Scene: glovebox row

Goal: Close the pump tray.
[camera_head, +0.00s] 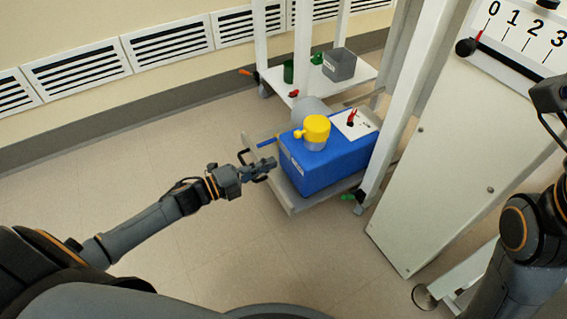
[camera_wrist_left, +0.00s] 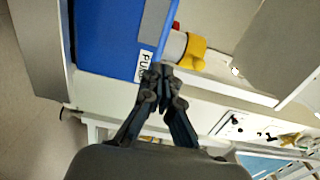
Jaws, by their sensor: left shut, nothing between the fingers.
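The pump tray (camera_head: 283,201) is a light grey low platform, pulled out from under the white frame. A blue pump (camera_head: 310,170) with a yellow cap (camera_head: 316,128) sits on it; its blue body also shows in the left wrist view (camera_wrist_left: 105,40). My left gripper (camera_head: 268,165) is at the tray's near left edge, in front of the pump. In the left wrist view its fingers (camera_wrist_left: 163,72) are together and empty, close to the pump's white label. I cannot tell whether they touch the tray. My right arm shows at the right; its fingertips are not visible.
A white cabinet with a numbered scale (camera_head: 520,35) stands right of the tray. A white cart (camera_head: 310,90) with a grey bin (camera_head: 339,64) and a green cup (camera_head: 288,72) stands behind. The floor left of the tray is clear.

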